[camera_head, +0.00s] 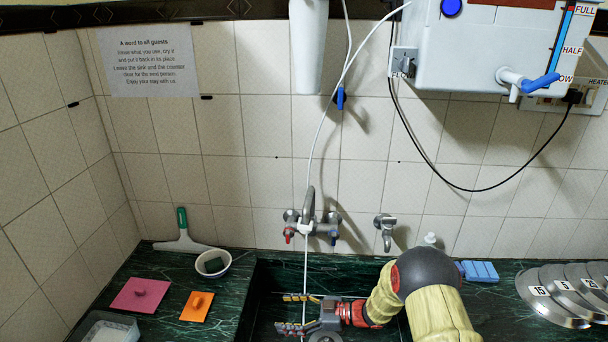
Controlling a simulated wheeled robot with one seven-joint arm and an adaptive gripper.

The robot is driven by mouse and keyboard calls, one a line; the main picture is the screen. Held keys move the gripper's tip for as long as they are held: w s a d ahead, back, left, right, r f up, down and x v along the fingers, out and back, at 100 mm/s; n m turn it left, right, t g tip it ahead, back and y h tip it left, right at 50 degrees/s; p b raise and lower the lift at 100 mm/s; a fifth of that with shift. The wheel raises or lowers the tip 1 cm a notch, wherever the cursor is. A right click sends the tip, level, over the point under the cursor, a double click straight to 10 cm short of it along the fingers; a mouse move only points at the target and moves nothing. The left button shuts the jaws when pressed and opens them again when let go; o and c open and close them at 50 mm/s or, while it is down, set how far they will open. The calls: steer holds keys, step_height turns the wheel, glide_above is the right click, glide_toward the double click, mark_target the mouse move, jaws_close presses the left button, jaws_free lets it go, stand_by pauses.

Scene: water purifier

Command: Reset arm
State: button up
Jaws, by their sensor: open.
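My gripper (284,312) is over the dark sink area at the bottom middle of the view.
A mixer tap (310,220) and a smaller tap (385,230) are on the wall behind the sink. A white bowl (213,264), pink pad (140,295), orange pad (196,306) and squeegee (183,240) are left. Metal discs (545,296) and a blue block (479,271) are right.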

steer(key=w+d+f+m+t+h, duration=0.4)
steer(key=w+d+f+m+h, duration=0.15)
steer(key=d+f+h, duration=0.45)
steer(key=s+d+r+m+h, duration=0.2)
steer(key=d+r+h, duration=0.15)
steer(key=d, duration=0.45)
steer(key=s+d+r+m+h, duration=0.2)
steer(key=d+r, duration=0.3)
steer(key=d, duration=0.3)
steer(key=s+d+r+m+g+h, duration=0.1)
steer(key=s+d+r+m+g, duration=0.1)
steer(key=s+r, duration=0.6)
steer(key=s+d+r+m+g+h, duration=0.1)
steer(key=s+d+r+m+g, duration=0.15)
steer(key=s+r, duration=0.55)
steer(key=s+a+r+m+t+y, duration=0.1)
steer(key=s+a+r+t, duration=0.1)
steer(key=s+r, duration=0.5)
steer(key=s+a+r+m+t+y, duration=0.1)
steer(key=s+a+r, duration=0.3)
steer(key=s+r, duration=0.4)
steer(key=s, duration=0.2)
steer(key=shift+s+a+m+t, duration=0.2)
steer(key=shift+s+m+t, duration=0.15)
steer(key=shift+s+m, duration=0.05)
